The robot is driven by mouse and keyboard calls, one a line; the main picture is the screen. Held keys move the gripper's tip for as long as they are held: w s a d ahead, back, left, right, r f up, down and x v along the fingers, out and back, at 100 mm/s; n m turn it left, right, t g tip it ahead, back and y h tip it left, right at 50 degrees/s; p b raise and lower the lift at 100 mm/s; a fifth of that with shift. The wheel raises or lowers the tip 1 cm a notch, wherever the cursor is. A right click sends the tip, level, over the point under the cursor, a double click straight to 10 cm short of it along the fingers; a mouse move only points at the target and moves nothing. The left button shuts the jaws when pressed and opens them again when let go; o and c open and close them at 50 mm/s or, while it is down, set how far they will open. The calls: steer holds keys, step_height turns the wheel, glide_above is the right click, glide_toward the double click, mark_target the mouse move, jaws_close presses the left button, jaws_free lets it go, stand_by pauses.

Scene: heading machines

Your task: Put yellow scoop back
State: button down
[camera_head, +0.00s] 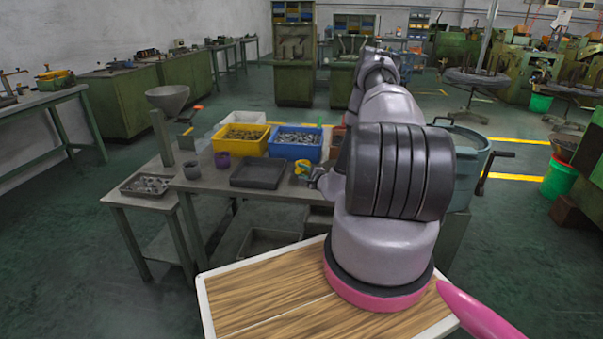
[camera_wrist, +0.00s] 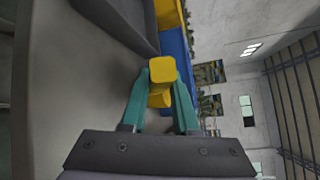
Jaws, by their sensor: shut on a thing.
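The yellow scoop (camera_wrist: 162,70) is between the teal fingers of my gripper (camera_wrist: 161,88) in the wrist view. My gripper is shut on it. In the head view the scoop (camera_head: 302,168) is a small yellow shape at the gripper (camera_head: 307,173), near the right part of the workbench. It is just in front of the blue bin (camera_head: 295,151) and right of the dark tray (camera_head: 257,175). Whether the scoop touches the bench top cannot be told. My arm hides the bench's right end.
A yellow bin (camera_head: 241,146) with metal parts stands left of the blue bin, which also holds parts. A funnel (camera_head: 168,96) stands on a post.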

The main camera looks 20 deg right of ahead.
steer(key=shift+f, duration=0.25)
steer(key=shift+f, duration=0.15)
steer(key=c, duration=0.7)
jaws_free()
steer(key=shift+o, duration=0.2)
